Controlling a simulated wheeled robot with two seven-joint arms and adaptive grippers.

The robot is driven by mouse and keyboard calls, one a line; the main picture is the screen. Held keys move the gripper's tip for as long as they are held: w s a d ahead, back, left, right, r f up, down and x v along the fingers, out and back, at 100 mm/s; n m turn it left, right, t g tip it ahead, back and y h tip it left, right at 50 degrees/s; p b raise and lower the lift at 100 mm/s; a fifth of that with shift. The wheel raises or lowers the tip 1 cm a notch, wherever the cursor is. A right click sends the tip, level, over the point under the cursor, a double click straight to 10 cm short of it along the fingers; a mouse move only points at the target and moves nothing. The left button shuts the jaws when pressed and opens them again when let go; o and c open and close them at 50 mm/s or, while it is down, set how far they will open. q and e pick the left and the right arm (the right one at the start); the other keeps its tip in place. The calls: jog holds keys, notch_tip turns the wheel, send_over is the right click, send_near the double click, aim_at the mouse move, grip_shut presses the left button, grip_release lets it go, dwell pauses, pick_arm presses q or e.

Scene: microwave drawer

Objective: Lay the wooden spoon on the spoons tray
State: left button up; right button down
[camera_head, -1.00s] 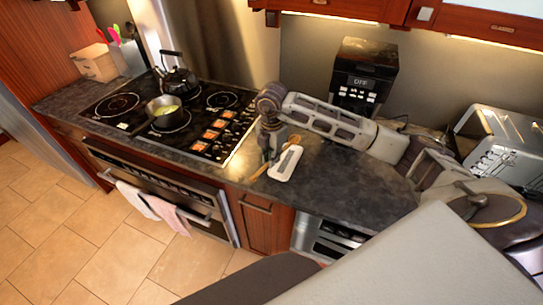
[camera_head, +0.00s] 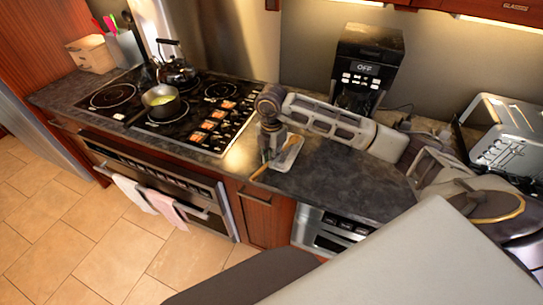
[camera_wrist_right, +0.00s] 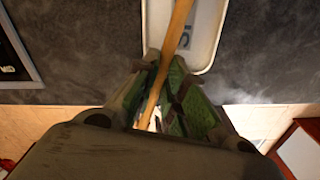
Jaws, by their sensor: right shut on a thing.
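The wooden spoon's handle (camera_head: 260,171) shows below my right gripper (camera_head: 269,158) in the head view. In the wrist view the spoon (camera_wrist_right: 178,30) runs between the green-padded fingers of my right gripper (camera_wrist_right: 166,98) and across the tray. The gripper is shut on it. The white spoons tray (camera_head: 294,153) lies on the counter near its front edge, partly hidden by the gripper and spoon. In the wrist view the tray (camera_wrist_right: 208,48) is below the spoon; I cannot tell whether they touch. My left gripper is not in view.
The stove (camera_head: 185,108) with a pot (camera_head: 160,101) and a kettle (camera_head: 176,68) is left of the tray. A coffee machine (camera_head: 366,68) stands behind and a toaster (camera_head: 508,135) at the right. The dark counter (camera_head: 325,178) is clear right of the tray.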

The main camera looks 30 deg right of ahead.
jog(key=shift+f, duration=0.25)
jog(key=c, duration=1.4)
grip_release()
jog(key=shift+o, duration=0.2)
jog(key=o, duration=0.6)
jog(key=shift+c, duration=0.2)
jog(key=shift+r, duration=0.15)
notch_tip(320, 180, up, 12)
jog(key=shift+f, duration=0.2)
